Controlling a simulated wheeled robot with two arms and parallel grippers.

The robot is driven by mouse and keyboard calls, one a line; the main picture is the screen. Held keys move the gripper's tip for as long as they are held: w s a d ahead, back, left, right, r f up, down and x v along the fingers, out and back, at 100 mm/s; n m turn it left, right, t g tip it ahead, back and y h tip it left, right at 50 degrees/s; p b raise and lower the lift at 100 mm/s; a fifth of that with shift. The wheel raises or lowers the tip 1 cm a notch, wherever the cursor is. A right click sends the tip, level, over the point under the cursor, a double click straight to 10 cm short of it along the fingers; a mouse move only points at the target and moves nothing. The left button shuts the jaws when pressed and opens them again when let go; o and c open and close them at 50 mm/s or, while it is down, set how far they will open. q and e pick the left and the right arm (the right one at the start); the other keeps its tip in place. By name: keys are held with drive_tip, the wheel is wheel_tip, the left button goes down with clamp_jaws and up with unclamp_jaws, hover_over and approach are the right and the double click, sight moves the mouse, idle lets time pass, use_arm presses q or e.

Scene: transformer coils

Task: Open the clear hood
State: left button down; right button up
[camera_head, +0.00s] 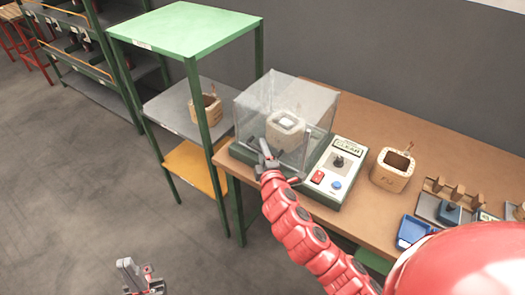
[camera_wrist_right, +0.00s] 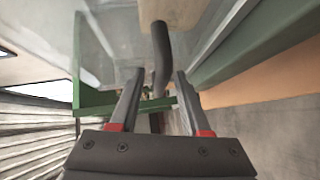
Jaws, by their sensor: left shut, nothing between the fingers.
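The clear hood (camera_head: 262,98) is a transparent box over a tester base on the workbench, and it sits down on the base. A wooden coil block (camera_head: 284,133) with a light top shows through it. My right gripper (camera_head: 265,152) is at the hood's front lower side. In the right wrist view its fingers (camera_wrist_right: 158,78) are apart, and a dark curved bar (camera_wrist_right: 161,50), seemingly the hood's handle, lies between them. I cannot tell whether they touch it. My left gripper (camera_head: 136,273) is shut and empty, low over the floor, away from the bench.
A control panel (camera_head: 336,176) with a knob and coloured buttons stands right of the hood. Another wooden coil (camera_head: 392,171), a blue tray (camera_head: 412,232) and fixtures lie farther right. A green shelf rack (camera_head: 187,30) holding a coil (camera_head: 206,108) stands close on the left.

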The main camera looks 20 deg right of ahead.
clamp_jaws()
idle(1.3)
